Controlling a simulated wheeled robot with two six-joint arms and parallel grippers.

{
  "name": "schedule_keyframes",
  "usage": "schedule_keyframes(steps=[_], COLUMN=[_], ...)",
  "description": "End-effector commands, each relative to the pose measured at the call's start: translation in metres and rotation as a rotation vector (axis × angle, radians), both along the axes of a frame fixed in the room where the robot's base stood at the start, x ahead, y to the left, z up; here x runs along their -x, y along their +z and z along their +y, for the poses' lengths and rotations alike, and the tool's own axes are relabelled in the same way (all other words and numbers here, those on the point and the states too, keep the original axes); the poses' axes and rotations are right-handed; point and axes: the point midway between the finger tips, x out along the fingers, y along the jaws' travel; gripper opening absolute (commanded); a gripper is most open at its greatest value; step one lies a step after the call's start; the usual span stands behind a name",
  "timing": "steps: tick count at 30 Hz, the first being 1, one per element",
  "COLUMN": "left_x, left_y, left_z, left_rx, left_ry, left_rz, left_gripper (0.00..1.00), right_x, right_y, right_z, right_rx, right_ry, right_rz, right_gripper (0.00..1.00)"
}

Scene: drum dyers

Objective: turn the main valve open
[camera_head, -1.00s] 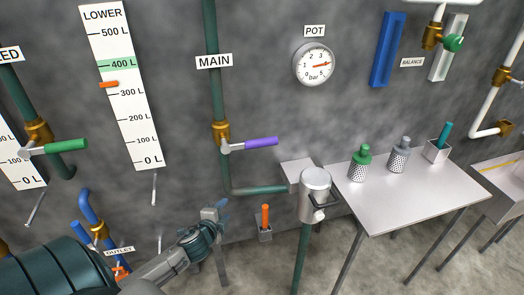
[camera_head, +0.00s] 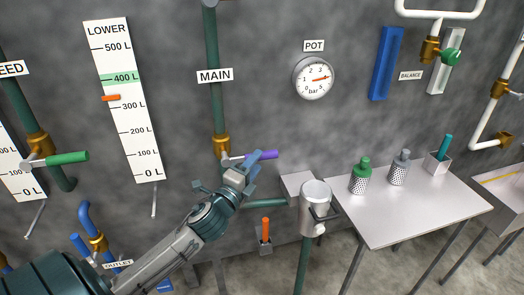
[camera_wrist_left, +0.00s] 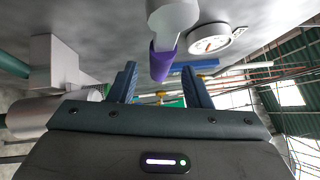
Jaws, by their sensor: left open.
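The main valve is a brass body (camera_head: 221,146) on the vertical green pipe under the "MAIN" sign (camera_head: 215,75). Its lever has a purple grip (camera_head: 262,155) and points right, about crosswise to the pipe. My left gripper (camera_head: 253,167) is right at the lever, just below and in front of the purple grip, and covers part of it. In the left wrist view the purple grip (camera_wrist_left: 164,62) comes down from the top, in line with the gap between the two blue fingers (camera_wrist_left: 160,85). The fingers are apart. Contact cannot be told. My right gripper is not in view.
A white pot (camera_head: 314,205) on a green post stands right of the gripper, with a grey box beside it. An orange-handled tool (camera_head: 265,230) sits in a holder below. The pressure gauge (camera_head: 314,77) is on the wall. A table (camera_head: 400,215) with bottles stands right.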

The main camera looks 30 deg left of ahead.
Motion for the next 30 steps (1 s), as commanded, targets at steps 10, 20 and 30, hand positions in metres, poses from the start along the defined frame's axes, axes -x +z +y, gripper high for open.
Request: schedule_keyframes(steps=[10, 20, 30], left_x=[-0.040, -0.042, -0.042], left_y=[0.007, 0.006, 0.005], left_z=[0.003, 0.003, 0.003], left_rx=[0.001, 0.001, 0.001], left_ry=[0.000, -0.001, -0.001], left_rz=[-0.001, 0.000, 0.000], left_gripper=[0.44, 0.40, 0.00], right_x=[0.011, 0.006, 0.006], right_y=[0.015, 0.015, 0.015], right_z=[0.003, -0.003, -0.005], right_rx=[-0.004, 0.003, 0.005], right_ry=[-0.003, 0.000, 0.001], right_rz=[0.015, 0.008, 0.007], right_gripper=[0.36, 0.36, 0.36])
